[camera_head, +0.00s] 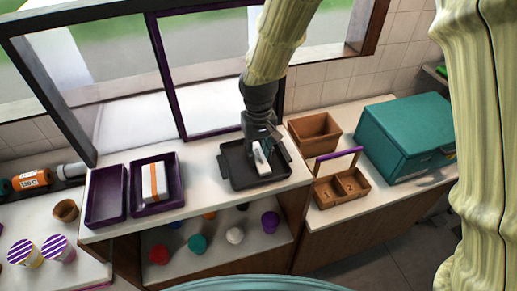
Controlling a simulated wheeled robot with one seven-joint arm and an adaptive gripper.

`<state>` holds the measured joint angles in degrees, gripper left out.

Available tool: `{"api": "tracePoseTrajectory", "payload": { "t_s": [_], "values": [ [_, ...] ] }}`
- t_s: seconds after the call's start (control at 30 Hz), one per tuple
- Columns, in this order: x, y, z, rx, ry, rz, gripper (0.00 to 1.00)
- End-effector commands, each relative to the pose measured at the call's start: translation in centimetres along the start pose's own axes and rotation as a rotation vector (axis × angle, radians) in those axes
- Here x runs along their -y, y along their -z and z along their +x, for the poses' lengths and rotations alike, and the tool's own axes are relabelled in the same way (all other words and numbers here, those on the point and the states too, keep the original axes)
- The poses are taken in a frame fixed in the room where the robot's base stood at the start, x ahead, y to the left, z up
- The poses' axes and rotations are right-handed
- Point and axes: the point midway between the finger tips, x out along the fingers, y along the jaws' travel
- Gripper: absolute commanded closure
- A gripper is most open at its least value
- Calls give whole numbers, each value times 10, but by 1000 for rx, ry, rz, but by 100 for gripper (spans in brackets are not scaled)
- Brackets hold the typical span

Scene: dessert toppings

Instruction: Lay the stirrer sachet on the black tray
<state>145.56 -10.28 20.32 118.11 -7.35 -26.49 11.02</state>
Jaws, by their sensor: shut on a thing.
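The black tray (239,176) lies on the white counter in front of the window frame. My gripper (263,152) reaches down over the tray's right part. It is shut on a slim white piece, the stirrer sachet (261,163), which stands tilted between the fingers and hangs below them. The sachet's lower end is over the tray's floor; I cannot tell whether it touches. The fingers hide part of the sachet and the tray's back right corner.
Two purple trays (105,212) stand at the left, one with a white packet (154,182). At right are a brown box (315,130), a wooden caddy (345,190) with a purple handle, and a teal box (402,130). Counter between purple and black trays is clear.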

Motion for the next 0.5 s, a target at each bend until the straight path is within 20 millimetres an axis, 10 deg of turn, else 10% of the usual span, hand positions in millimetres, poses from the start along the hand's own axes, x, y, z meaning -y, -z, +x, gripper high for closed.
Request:
{"api": "tracePoseTrajectory", "payload": {
  "t_s": [0.33,0.5],
  "values": [
    [0,0,4,1,0,0,80],
    [0,0,3,0,0,0,49]
  ]
}}
